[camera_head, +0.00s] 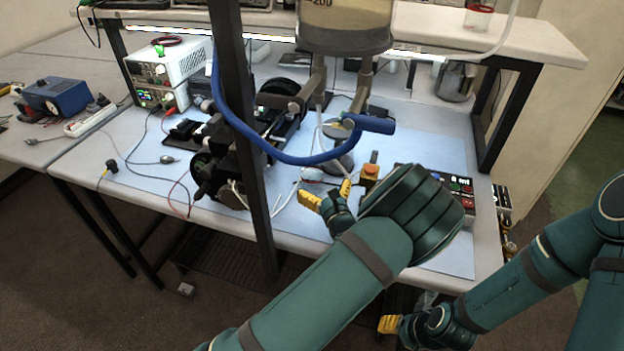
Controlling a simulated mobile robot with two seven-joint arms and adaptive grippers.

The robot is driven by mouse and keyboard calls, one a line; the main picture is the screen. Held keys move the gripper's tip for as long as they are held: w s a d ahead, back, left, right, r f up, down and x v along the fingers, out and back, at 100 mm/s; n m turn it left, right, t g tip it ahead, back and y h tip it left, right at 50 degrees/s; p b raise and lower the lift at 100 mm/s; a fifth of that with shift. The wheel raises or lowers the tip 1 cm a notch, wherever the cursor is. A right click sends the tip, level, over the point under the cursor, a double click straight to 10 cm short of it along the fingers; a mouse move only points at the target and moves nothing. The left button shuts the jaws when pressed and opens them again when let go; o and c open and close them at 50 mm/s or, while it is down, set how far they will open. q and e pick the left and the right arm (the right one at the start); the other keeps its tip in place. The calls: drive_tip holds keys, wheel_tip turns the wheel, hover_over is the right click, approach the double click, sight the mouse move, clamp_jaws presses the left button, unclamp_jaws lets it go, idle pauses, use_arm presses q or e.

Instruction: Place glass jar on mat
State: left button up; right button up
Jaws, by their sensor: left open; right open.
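A small clear glass vessel with a red rim (479,15), which looks like the glass jar, stands on the upper shelf at the top right. A light blue mat (425,150) covers much of the workbench top. My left gripper (329,194) is open over the front part of the mat, its yellow fingertips apart, with nothing seen between them. It is well away from the glass vessel. My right gripper (391,325) is low at the bottom, in front of the bench edge, and open; only part of its fingers shows.
A large graduated cylinder (345,25) is mounted above the bench, with a blue hose (290,157) hanging before it. A dark upright post (243,130) crosses the view. A metal pot (455,82) stands at the back right. A button box (455,190) is beside my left arm.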

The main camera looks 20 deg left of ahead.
sight(316, 176)
use_arm(q)
drive_tip(key=x, duration=0.8)
drive_tip(key=shift+a+f, duration=0.25)
drive_tip(key=c, duration=1.3)
